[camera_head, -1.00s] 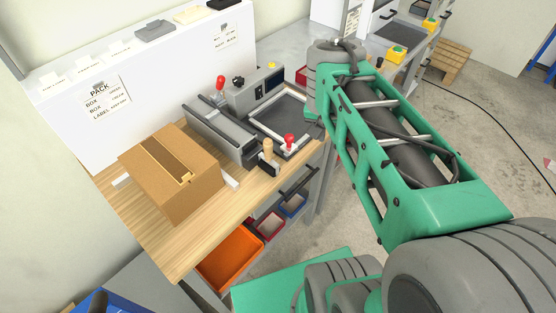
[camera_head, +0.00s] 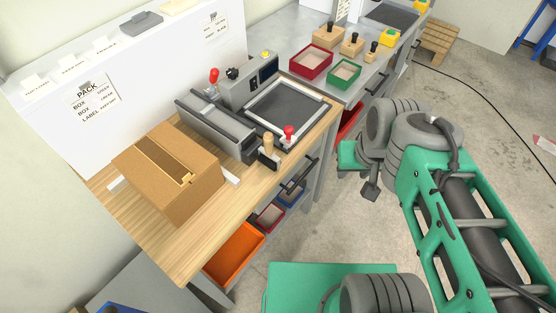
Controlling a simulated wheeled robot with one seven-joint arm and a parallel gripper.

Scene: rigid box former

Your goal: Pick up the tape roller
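A tool with an upright wooden handle and a dark base (camera_head: 268,152) stands at the front edge of the wooden bench, beside the grey former. It looks like the tape roller, but its roller is too small to make out. My gripper (camera_head: 370,190) hangs off the bench to the right, over the floor and apart from the tool. Its fingers are small and partly hidden, so I cannot tell whether they are open.
The grey machine with red-knobbed levers (camera_head: 215,125) and a framed dark plate (camera_head: 285,108) fill the bench's right part. Red (camera_head: 311,60) and green (camera_head: 344,73) trays stand on the grey table behind. An orange bin (camera_head: 233,254) is below the bench.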

